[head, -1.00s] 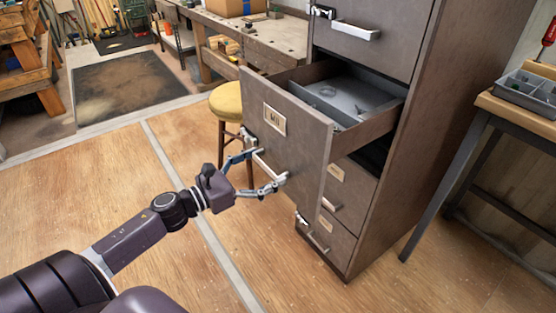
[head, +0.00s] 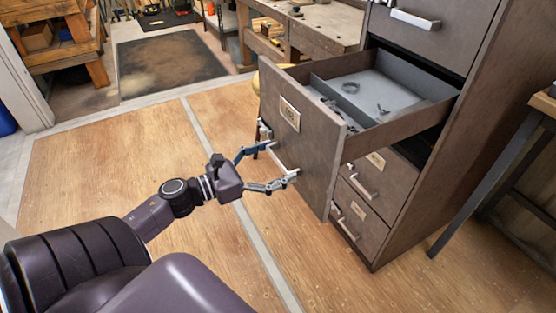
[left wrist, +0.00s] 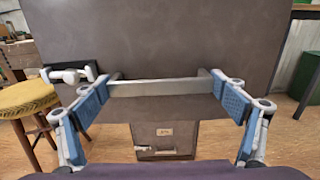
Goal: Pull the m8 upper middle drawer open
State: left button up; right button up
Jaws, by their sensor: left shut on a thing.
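The m8 upper middle drawer (head: 330,155) is the second from the top of a grey-brown cabinet (head: 450,165). It stands well out from the cabinet, and its grey inside shows with a ring-shaped item and small bits in it. A label holder is on its front. My left gripper (head: 281,162) is shut on the drawer handle (head: 277,157). In the left wrist view, its blue-padded fingers sit at the two ends of the pale handle bar (left wrist: 155,88). My right gripper is not in view.
Two lower drawers (head: 375,180) and the top drawer (head: 425,38) look shut. A yellow stool (left wrist: 28,100) stands left of the drawer, close by. A workbench (head: 310,30) is behind, and a table leg (head: 485,185) is at right. The wooden floor left of the drawer is clear.

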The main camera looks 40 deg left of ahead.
pick_arm(q)
jog(key=o, duration=1.4)
jog(key=shift+o, duration=0.5)
jog(key=v, duration=1.2)
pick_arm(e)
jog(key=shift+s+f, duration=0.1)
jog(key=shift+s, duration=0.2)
